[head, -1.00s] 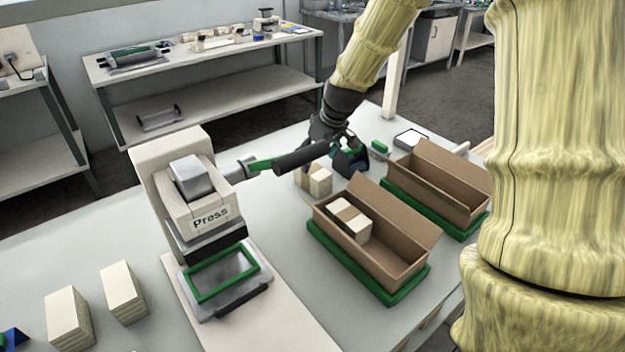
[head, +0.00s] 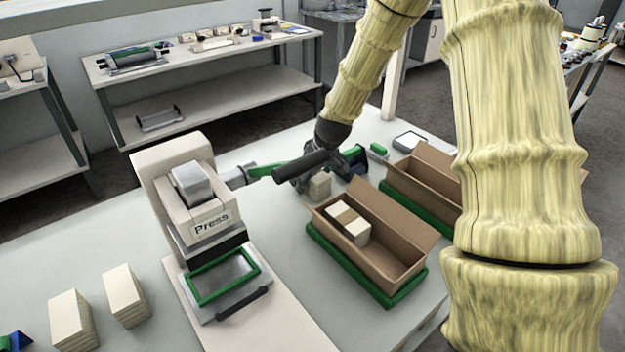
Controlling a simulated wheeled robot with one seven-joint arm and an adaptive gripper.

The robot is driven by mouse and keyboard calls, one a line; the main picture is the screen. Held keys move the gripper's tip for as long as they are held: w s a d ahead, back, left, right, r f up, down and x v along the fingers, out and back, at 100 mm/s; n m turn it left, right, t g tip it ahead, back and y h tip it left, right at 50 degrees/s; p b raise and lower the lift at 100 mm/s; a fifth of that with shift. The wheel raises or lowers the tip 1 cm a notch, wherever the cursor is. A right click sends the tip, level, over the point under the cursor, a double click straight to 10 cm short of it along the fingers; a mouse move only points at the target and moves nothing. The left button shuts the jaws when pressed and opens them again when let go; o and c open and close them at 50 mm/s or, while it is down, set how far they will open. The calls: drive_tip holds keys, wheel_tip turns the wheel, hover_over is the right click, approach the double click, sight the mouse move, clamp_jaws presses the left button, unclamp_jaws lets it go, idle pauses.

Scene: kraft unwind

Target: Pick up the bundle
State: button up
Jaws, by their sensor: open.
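A small cream bundle (head: 320,187) stands on the table behind the near carton; in the earlier frame it shows a brown band. My gripper (head: 303,184) is open and low at this bundle's left side, partly hidden by the dark press handle. I cannot tell whether a finger touches the bundle. Another cream bundle with a brown band (head: 348,222) lies inside the near open carton (head: 392,268).
The press (head: 190,205) with its dark handle (head: 300,165) stands left of my gripper. A second open carton (head: 425,182) is at right. Two cream paper stacks (head: 70,318) (head: 124,295) stand at front left. A blue and green device (head: 350,160) sits behind the bundle.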

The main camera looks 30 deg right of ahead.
drive_tip(key=shift+w+f, duration=0.2)
drive_tip(key=shift+f, duration=0.3)
drive_tip(key=shift+f, duration=0.25)
idle(0.4)
drive_tip(key=shift+s+a, duration=0.1)
drive_tip(key=shift+s, duration=0.05)
drive_tip(key=c, duration=1.2)
